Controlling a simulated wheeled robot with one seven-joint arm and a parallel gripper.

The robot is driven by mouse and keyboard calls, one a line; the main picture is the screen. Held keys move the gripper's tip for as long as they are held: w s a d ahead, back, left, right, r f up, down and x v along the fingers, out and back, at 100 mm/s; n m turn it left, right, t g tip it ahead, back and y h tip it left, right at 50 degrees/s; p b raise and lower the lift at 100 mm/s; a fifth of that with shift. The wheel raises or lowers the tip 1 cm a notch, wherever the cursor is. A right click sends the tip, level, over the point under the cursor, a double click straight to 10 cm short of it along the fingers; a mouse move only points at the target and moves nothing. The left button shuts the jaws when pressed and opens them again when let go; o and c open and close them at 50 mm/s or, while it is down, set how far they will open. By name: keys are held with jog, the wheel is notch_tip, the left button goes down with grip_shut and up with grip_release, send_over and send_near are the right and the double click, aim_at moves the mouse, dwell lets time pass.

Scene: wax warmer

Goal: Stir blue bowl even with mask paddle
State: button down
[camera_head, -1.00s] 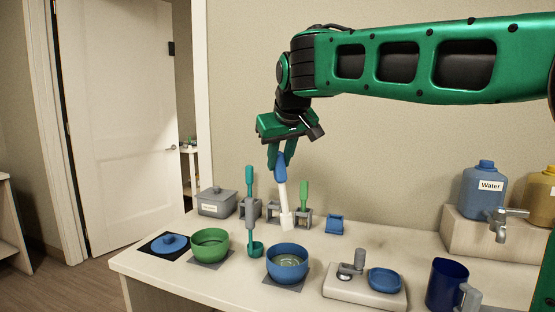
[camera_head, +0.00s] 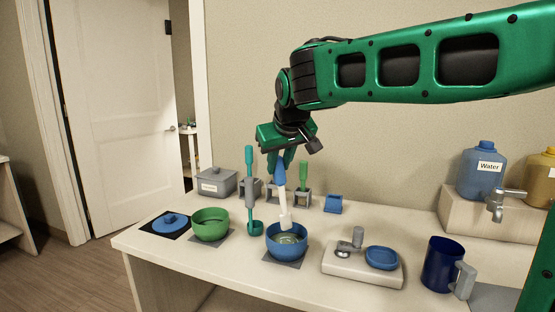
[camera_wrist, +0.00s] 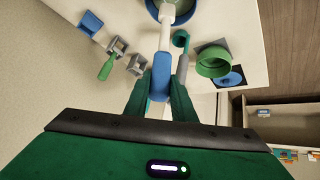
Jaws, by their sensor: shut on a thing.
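The blue bowl (camera_head: 288,250) stands on a grey mat on the counter, with pale contents inside. My gripper (camera_head: 279,160) is above it, shut on the blue handle of the mask paddle (camera_head: 284,200). The paddle's white shaft points down, and its lower end is at the bowl's opening, in front of its contents. I cannot tell whether the tip touches the contents. In the wrist view the paddle's blue handle (camera_wrist: 161,75) lies between my fingers (camera_wrist: 158,92), and its white shaft runs to the bowl (camera_wrist: 187,8), partly cut off by the frame.
Left of the bowl are a teal ladle (camera_head: 251,200) hanging on a stand and a green bowl (camera_head: 210,226). A green-handled tool (camera_head: 303,180) in a holder stands behind.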

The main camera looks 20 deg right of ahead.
aim_at(279, 183)
jog(key=shift+f, duration=2.9)
